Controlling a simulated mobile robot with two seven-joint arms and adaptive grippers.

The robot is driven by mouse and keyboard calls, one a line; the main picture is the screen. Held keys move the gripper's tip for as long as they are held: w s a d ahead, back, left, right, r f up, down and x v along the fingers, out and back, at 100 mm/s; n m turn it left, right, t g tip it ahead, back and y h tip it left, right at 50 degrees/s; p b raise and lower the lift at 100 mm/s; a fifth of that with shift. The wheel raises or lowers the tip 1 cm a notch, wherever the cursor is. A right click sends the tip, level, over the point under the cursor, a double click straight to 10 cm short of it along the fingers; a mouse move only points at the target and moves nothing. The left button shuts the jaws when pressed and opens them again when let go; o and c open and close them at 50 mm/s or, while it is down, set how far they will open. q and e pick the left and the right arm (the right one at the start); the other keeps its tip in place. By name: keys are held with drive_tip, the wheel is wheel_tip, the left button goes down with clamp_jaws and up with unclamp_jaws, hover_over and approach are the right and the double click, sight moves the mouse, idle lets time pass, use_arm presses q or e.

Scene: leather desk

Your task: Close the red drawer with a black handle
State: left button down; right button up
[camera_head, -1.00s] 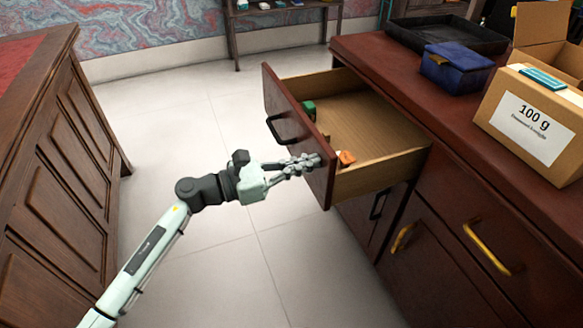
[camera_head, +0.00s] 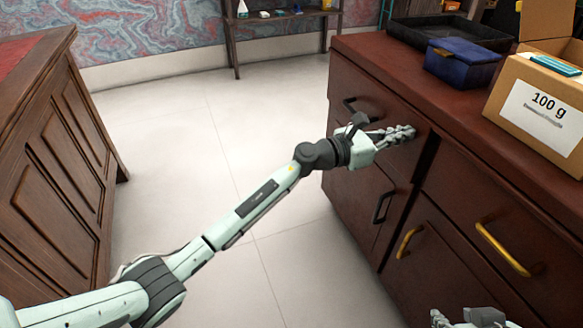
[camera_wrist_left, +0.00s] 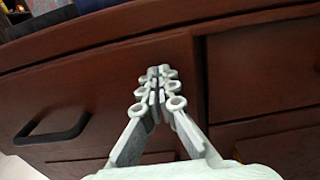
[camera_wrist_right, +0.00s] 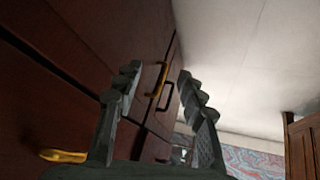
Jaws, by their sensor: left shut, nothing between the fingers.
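The red drawer (camera_head: 358,87) is pushed in, its front about level with the cabinet face in the head view. Its black handle (camera_head: 358,112) shows left of my left gripper. In the left wrist view the drawer front (camera_wrist_left: 105,75) fills the middle, with the black handle (camera_wrist_left: 55,130) at left. My left gripper (camera_head: 408,132) is shut and empty, its fingertips at the right part of the drawer front; I cannot tell whether they touch. My right gripper (camera_wrist_right: 158,90) is open and empty in its wrist view; part of it (camera_head: 470,318) shows at the bottom of the head view.
Below is a cabinet door with a black handle (camera_head: 383,207). To the right are fronts with yellow handles (camera_head: 503,250). On the desk top stand a blue box (camera_head: 462,66), a black tray (camera_head: 450,34) and a cardboard box (camera_head: 537,112).

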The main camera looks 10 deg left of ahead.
use_arm(q)
drive_tip(key=shift+x, duration=1.1)
use_arm(e)
drive_tip(key=shift+w+a+r+t+y, duration=0.25)
drive_tip(key=shift+w+a+r+t, duration=0.3)
drive_tip(key=shift+w+a, duration=0.25)
drive_tip(key=shift+w+a+r+t+y, duration=0.25)
drive_tip(key=shift+w+a+r+t, duration=0.3)
drive_tip(key=shift+w+a, duration=0.25)
use_arm(q)
drive_tip(key=shift+r, duration=0.2)
use_arm(e)
drive_tip(key=shift+s, duration=0.1)
use_arm(q)
drive_tip(key=shift+b, duration=0.3)
